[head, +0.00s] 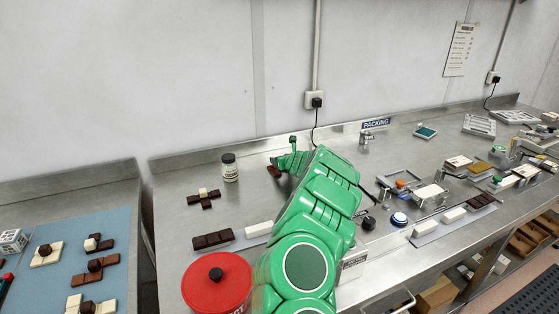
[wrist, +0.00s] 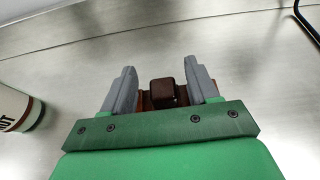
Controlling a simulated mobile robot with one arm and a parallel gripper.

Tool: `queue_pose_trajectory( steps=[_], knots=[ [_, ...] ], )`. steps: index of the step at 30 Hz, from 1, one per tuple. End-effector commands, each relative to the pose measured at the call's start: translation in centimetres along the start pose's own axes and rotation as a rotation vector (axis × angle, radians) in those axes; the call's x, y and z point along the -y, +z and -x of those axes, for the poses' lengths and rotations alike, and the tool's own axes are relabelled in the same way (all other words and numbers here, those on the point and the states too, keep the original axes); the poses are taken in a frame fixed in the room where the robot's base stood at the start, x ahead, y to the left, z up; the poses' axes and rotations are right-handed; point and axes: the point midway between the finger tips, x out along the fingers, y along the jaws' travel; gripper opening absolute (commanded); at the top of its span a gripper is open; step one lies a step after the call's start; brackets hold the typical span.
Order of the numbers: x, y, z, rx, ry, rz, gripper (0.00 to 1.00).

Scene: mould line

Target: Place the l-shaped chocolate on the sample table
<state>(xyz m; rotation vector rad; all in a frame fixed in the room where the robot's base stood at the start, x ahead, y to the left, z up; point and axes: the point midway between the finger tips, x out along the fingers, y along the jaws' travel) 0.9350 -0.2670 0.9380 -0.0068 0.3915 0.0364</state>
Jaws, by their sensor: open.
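My gripper (wrist: 162,92) is open, with its two grey fingers on either side of a brown chocolate piece (wrist: 164,94) that has a dark cube on top. I cannot tell if the fingers touch it, and the gripper body hides its near part, so its full outline is unclear. In the head view the piece (head: 274,171) shows at the end of my green arm, near the back of the steel bench. A blue mat (head: 60,262) on the left table holds several chocolate pieces in different shapes. No label shows which surface is the sample table.
Near my arm are a cross-like chocolate (head: 205,198), a jar (head: 230,168), a dark bar (head: 213,240), a white bar (head: 259,229) and a red-lidded tub (head: 216,283). A gap (head: 155,245) separates the tables. Trays and fixtures (head: 420,195) fill the right.

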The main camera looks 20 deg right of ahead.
Motion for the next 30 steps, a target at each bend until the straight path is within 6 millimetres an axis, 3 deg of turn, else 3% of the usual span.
queue_pose_trajectory(
  steps=[21, 30],
  knots=[
    [-0.6, 0.1, 4.3, 0.001, -0.002, -0.002, 0.59],
    [-0.7, -0.1, 5.3, -0.001, -0.002, -0.001, 0.59]
  ],
)
